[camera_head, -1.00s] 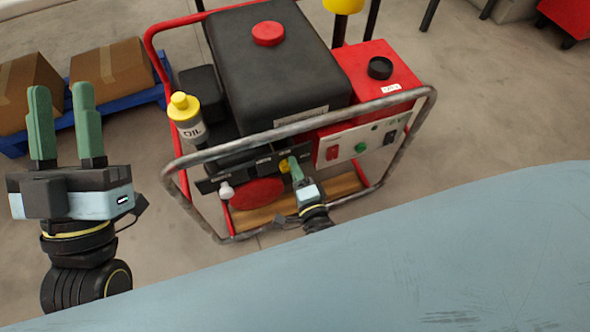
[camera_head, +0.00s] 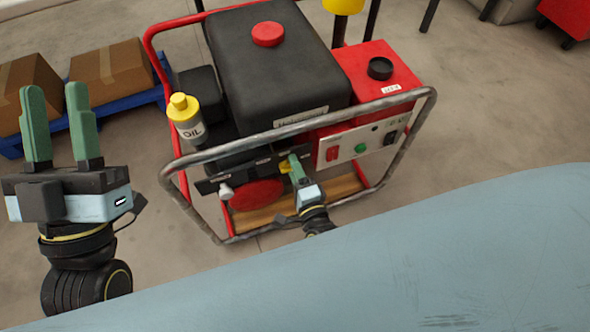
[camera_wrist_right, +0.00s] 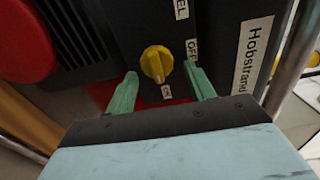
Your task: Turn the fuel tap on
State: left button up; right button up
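The fuel tap is a yellow knob (camera_wrist_right: 157,63) on the black panel of the generator; it also shows in the head view (camera_head: 284,167). In the right wrist view, an OFF label (camera_wrist_right: 191,49) is to its upper right and a small ON label (camera_wrist_right: 166,91) just below it. The knob's narrow end points down toward the ON label. My right gripper (camera_wrist_right: 161,76) is open, its green fingers on either side of the knob with gaps visible; contact cannot be told. My left gripper (camera_head: 58,100) is open and empty, left of the generator.
A metal tube frame (camera_head: 300,117) surrounds the generator, and my right gripper is by its front opening. A red disc (camera_head: 257,194) and a white knob (camera_head: 226,191) are left of the tap. An oil bottle (camera_head: 187,118) stands at the left. Boxes (camera_head: 112,66) lie behind my left gripper.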

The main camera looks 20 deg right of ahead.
pick_arm(q)
jog(key=w+f+g+y+p, duration=0.2)
jog(key=w+f+g+p, duration=0.1)
jog(key=f+g, duration=0.3)
jog(key=shift+f, duration=0.6)
pick_arm(e)
jog(key=s, duration=1.3)
jog(key=shift+s+d, duration=0.2)
pick_arm(q)
jog(key=shift+w, duration=0.1)
